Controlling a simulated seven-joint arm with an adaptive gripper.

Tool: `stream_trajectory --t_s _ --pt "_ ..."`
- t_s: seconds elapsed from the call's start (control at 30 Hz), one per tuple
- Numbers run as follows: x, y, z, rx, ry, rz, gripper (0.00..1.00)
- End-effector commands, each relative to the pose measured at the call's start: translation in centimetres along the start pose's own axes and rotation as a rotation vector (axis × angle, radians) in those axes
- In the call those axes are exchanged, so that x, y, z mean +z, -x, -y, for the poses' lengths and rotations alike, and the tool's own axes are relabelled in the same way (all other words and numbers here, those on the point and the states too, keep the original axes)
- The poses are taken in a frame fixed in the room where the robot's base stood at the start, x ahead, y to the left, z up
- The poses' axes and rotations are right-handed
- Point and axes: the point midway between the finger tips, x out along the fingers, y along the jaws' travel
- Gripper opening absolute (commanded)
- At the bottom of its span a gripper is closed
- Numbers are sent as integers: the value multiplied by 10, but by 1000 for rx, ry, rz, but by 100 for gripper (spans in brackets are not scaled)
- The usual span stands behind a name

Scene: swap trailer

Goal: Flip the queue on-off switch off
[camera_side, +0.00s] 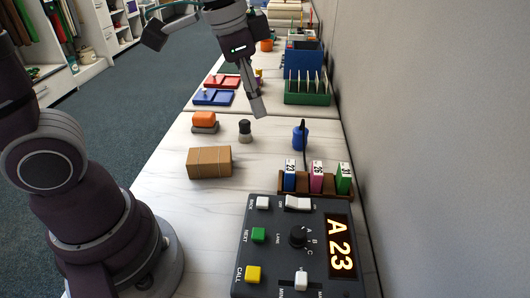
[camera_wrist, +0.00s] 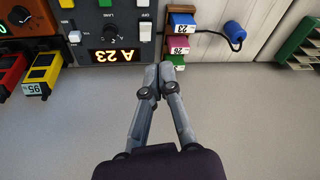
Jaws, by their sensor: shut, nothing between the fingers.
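The dark grey queue box (camera_side: 290,255) lies at the front right of the table, its lit display (camera_side: 341,248) reading A 23. A white rocker switch (camera_side: 298,202) sits near its far edge beside an OFF label; which way it is tipped I cannot tell. The switch also shows in the wrist view (camera_wrist: 145,32), right of the display. My gripper (camera_side: 260,111) is shut and empty, above the table and well beyond the box in the side view. In the wrist view its fingertips (camera_wrist: 166,68) appear just below and right of the switch, apart from it.
The box also carries a lane knob (camera_side: 298,236), a green button (camera_side: 258,235), a yellow button (camera_side: 253,273) and another white control (camera_side: 301,280). A wooden rack (camera_side: 318,184) of numbered tags stands behind it. A brown carton (camera_side: 209,162) and blue cylinder (camera_side: 299,138) stand nearby. A wall runs along the right.

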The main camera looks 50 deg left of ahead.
Motion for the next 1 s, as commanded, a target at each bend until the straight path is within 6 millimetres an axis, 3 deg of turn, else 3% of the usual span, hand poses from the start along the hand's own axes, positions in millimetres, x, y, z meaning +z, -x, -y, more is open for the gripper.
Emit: stream_trajectory --t_s 0.13,0.33,0.77,1.0 --pt "-30 -23 -11 75 -188 76 0" --pt "-46 -42 -20 128 -309 117 0" --pt "-46 -49 -21 133 -319 121 0" --pt "-39 -95 -26 134 -319 125 0"
